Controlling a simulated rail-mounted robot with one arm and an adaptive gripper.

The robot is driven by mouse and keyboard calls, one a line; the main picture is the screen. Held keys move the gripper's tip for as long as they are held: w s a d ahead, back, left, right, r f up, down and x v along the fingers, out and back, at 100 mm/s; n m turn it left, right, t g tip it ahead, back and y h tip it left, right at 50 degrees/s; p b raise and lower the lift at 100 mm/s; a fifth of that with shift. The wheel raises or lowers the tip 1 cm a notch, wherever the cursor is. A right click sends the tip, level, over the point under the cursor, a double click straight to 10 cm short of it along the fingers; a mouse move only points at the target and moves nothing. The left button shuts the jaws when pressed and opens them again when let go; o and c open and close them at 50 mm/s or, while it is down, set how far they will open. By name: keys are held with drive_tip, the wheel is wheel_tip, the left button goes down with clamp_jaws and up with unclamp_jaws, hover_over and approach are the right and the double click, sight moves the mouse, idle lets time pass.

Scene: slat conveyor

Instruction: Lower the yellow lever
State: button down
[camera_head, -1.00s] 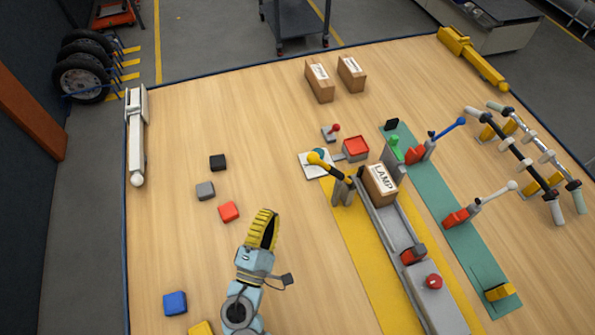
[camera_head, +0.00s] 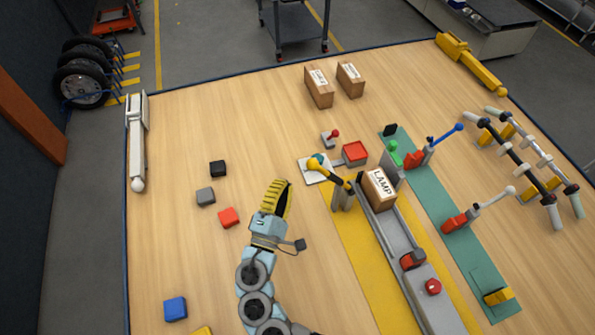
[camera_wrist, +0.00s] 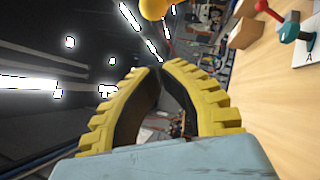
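The yellow lever (camera_head: 331,171) has a round yellow knob and a dark arm striped with yellow. It slants up and to the left from a grey base beside the conveyor. In the wrist view its yellow knob (camera_wrist: 153,9) shows at the top edge, beyond the fingertips. My gripper (camera_head: 283,184) has yellow ribbed fingers and is to the lower left of the knob, apart from it. In the wrist view the fingertips (camera_wrist: 160,67) meet or nearly meet, with nothing between them.
The conveyor (camera_head: 402,245) carries a LAMP box (camera_head: 379,189). Beyond the lever are a teal-knobbed device (camera_head: 315,169), a red button box (camera_head: 354,153) and a small red-knobbed lever (camera_head: 331,138). Blue-handled (camera_head: 446,131) and white-handled (camera_head: 495,195) levers stand right. Loose blocks (camera_head: 229,216) lie left.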

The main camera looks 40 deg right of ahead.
drive_tip(key=shift+s+d+r+p, duration=0.1)
drive_tip(key=shift+d+r, duration=0.2)
drive_tip(key=shift+d, duration=0.4)
drive_tip(key=shift+s+d+r+p, duration=0.15)
drive_tip(key=shift+d+r, duration=0.2)
drive_tip(key=shift+d, duration=0.3)
drive_tip(key=shift+s+d+r+p, duration=0.1)
drive_tip(key=shift+d+r, duration=0.2)
drive_tip(key=shift+d, duration=0.4)
drive_tip(key=shift+r, duration=0.15)
